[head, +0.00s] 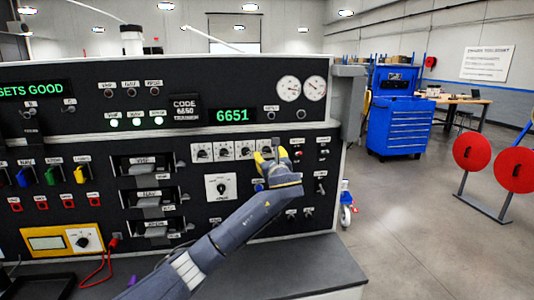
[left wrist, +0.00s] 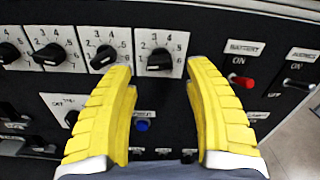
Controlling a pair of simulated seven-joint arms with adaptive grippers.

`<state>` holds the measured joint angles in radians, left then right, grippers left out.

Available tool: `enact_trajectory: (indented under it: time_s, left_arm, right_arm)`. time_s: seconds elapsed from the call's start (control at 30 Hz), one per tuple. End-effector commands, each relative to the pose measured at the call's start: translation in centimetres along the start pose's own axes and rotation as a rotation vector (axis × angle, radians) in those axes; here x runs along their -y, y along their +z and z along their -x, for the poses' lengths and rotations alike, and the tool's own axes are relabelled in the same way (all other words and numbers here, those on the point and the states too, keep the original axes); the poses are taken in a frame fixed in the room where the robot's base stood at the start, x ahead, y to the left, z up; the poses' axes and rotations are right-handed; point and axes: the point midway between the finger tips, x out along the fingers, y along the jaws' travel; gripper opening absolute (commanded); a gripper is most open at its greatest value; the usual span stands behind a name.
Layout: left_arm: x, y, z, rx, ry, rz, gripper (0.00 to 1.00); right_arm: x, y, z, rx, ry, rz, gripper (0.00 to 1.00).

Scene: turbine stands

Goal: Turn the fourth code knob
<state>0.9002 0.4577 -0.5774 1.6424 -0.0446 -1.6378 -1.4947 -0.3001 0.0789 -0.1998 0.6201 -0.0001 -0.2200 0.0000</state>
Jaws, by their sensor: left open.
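The code knobs sit in a row of white dial plates on the black panel. The fourth code knob (left wrist: 160,59) is black, at the right end of the row, its dial marked with numbers. In the head view, my left gripper mostly hides it. My left gripper (head: 271,157) has yellow fingers and is open in front of it. In the left wrist view, the fingertips of my left gripper (left wrist: 160,75) lie either side of the knob; contact is not visible. The green display (head: 233,115) reads 6651; the plate (head: 186,108) beside it appears to read CODE 6650. My right gripper is out of view.
A red-tipped switch (left wrist: 243,82) is right of the fourth knob. A blue button (left wrist: 142,125) and a larger dial (head: 220,187) sit below the row. A dark ledge (head: 300,272) runs below the panel. A blue tool cabinet (head: 400,128) stands at the right.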

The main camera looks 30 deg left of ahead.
Motion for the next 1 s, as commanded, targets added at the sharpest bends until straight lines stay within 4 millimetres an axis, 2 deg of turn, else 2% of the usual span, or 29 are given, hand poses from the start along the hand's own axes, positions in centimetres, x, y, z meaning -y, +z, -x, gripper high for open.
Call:
enact_trajectory:
  time_s: [0.1,0.3,0.5,0.83,1.0]
  left_arm:
    - [-0.1,0.1,-1.7,0.001,0.003,-0.002,0.53]
    - [0.0,0.0,-3.5,0.001,0.001,-0.001,0.53]
    - [0.0,0.0,-4.3,0.000,0.000,0.000,0.53]
    - [0.0,0.0,-4.4,0.000,0.000,0.000,0.55]
    - [0.0,0.0,-4.4,0.000,0.000,-0.001,0.35]
  right_arm:
    - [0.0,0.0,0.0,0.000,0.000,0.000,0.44]
    - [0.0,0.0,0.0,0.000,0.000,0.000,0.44]
    - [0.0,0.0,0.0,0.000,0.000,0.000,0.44]
    - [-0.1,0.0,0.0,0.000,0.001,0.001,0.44]
    - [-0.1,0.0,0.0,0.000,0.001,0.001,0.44]
